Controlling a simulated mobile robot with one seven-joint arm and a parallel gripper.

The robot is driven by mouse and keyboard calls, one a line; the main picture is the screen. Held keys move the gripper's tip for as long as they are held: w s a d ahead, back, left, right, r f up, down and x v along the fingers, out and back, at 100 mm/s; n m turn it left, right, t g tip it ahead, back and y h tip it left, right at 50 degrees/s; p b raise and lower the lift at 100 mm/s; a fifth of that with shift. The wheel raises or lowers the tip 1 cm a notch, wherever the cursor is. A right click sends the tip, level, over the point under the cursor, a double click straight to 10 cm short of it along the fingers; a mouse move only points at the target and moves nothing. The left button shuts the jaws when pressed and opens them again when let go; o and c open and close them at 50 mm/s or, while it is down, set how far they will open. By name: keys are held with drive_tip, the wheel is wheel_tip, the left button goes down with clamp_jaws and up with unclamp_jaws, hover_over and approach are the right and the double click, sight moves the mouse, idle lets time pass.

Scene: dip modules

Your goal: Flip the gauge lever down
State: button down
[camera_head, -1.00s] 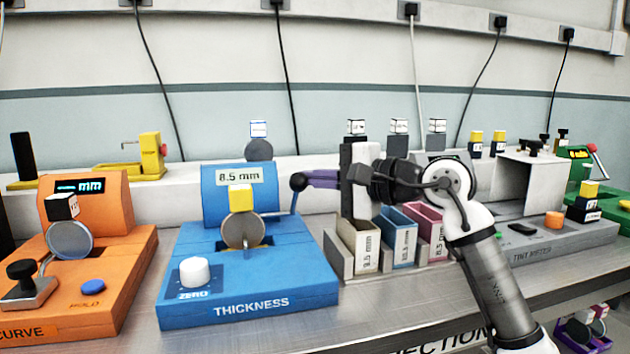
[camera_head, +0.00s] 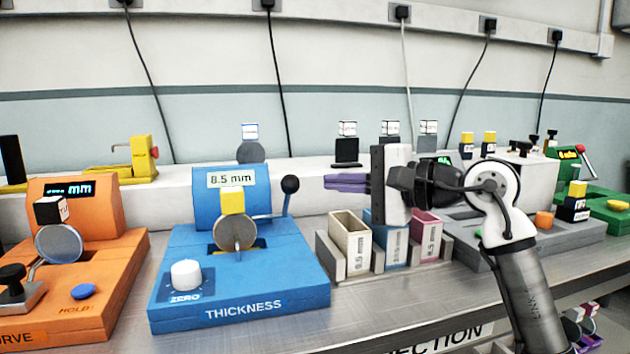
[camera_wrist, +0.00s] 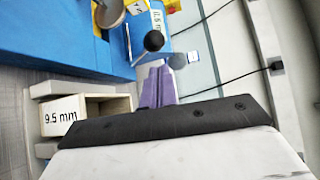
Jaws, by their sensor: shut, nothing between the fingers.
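The blue thickness gauge (camera_head: 300,262) stands on the bench left of centre, with an "8.5 mm" label on its upright back. Its lever (camera_head: 283,203) rises from the right side and ends in a dark ball knob (camera_head: 290,184), pointing up. In the wrist view the ball knob (camera_wrist: 153,41) is just beyond the fingertips. A round disc with a yellow and white cube (camera_head: 232,200) sits at the gauge's middle. My gripper (camera_head: 328,182) has purple fingers, shut and empty, to the right of the knob and apart from it. The fingers also show in the wrist view (camera_wrist: 158,85).
Cream, blue and pink bins (camera_head: 350,241) stand right of the gauge, below my gripper. An orange gauge (camera_head: 120,262) is on the left, and a grey tint meter (camera_head: 575,237) is on the right. Small labelled parts stand on the shelf behind.

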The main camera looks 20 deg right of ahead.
drive_tip(key=f+v, duration=0.1)
drive_tip(key=v, duration=0.6)
drive_tip(key=shift+s+d+r, duration=0.2)
drive_tip(key=shift+d+r, duration=0.15)
drive_tip(key=shift+r, duration=0.1)
